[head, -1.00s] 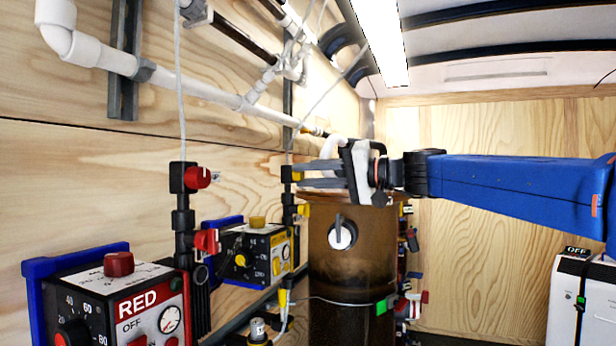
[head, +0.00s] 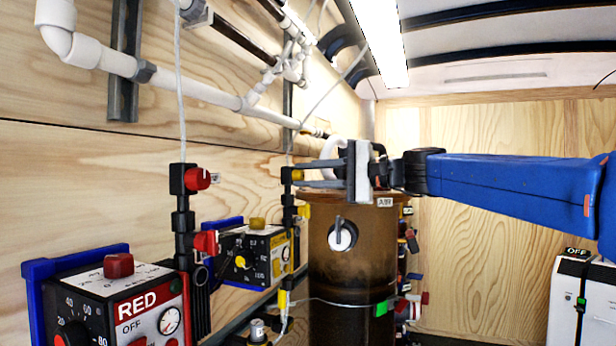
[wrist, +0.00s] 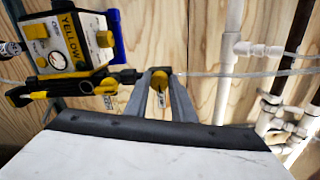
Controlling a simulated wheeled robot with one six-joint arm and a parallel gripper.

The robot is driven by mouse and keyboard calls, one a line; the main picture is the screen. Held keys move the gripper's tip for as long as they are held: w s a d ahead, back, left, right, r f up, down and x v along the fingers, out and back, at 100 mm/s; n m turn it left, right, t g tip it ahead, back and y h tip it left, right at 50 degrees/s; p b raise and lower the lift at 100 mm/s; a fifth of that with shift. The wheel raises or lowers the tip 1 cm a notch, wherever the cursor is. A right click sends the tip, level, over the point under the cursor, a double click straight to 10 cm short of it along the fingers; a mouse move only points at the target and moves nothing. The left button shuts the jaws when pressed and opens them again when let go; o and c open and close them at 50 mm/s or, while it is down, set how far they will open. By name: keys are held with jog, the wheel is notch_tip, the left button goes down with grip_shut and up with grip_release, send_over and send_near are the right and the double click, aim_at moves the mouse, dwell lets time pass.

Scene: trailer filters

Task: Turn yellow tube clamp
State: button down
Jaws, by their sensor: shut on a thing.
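The yellow tube clamp (wrist: 159,84) is a small yellow handle on a black fitting, beside the yellow control box. In the wrist view my gripper (wrist: 163,82) has its two grey fingers on either side of the yellow handle, shut on it. In the head view my gripper (head: 300,178) reaches left over the top of the brown cylinder, its fingertips at the upper yellow clamp (head: 297,175) on the black tube stack. The fingers partly hide the clamp there.
The yellow control box (head: 258,250) is on the wall below the clamp. Red clamps (head: 200,179) and the red control box (head: 125,300) are at left. The brown cylinder (head: 350,270) stands under my gripper. White pipes (head: 200,92) run along the wall above.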

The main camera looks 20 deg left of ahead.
dwell(0.5)
jog(key=c, duration=1.5)
grip_release()
jog(key=d, duration=0.5)
jog(key=s+d, duration=0.1)
jog(key=d, duration=1.1)
jog(key=shift+s+d+r, duration=0.15)
jog(key=shift+d+r, duration=0.1)
jog(key=shift+r, duration=0.1)
jog(key=s+d+f+n+t+h, duration=0.1)
jog(key=s+d+f+h, duration=0.4)
jog(key=s+d+f, duration=0.4)
jog(key=s+d+f+n+t+h, duration=0.1)
jog(key=s+d+f+h, duration=0.5)
jog(key=f, duration=1.7)
jog(key=s+d+f+n+t+h, duration=0.1)
jog(key=s+d+f+h, duration=0.5)
jog(key=s+d+f, duration=0.7)
jog(key=shift+d+f, duration=0.7)
jog(key=shift+d, duration=0.25)
jog(key=shift+d+f, duration=0.7)
jog(key=shift+d, duration=0.3)
jog(key=shift+d+f, duration=0.7)
jog(key=shift+d, duration=0.25)
